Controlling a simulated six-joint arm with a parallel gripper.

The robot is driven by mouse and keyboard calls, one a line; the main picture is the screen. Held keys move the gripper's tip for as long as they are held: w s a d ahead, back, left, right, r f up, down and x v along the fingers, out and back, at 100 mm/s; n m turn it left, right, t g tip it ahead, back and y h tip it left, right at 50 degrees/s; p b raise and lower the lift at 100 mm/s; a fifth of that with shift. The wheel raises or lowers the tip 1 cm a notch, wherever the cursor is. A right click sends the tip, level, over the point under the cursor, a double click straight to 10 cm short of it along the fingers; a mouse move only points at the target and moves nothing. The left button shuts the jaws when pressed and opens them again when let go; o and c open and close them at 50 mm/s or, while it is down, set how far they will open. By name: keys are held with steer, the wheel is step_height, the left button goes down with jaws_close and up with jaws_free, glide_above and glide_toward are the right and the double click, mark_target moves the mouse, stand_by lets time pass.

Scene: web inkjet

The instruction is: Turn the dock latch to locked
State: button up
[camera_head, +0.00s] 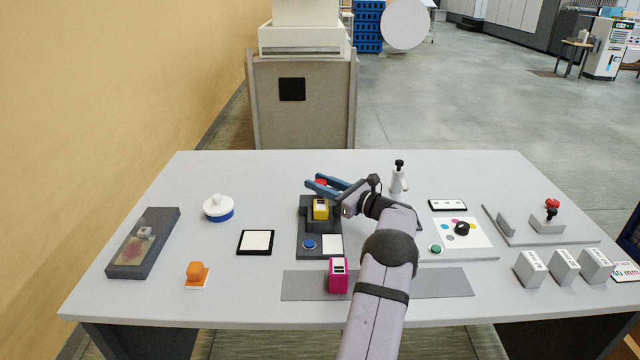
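The dock (304,232) is a dark grey block on the middle of the table, with a blue button and a white square on its front part. A yellow cartridge (320,209) sits upright in it. A small red part (320,182), possibly the latch, shows at the dock's back end. My gripper (312,181) has two blue fingers spread apart, pointing left above the back of the dock. The red part shows between the fingers; I cannot tell whether they touch it. The latch's turn position is hidden.
A magenta cartridge (339,276) stands on a grey strip in front of the dock. A black-framed white pad (255,242) lies left of it. A white bottle (399,178) stands behind my arm. A panel with a black knob (462,228) is to the right.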

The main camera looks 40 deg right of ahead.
steer(key=shift+c, duration=1.4)
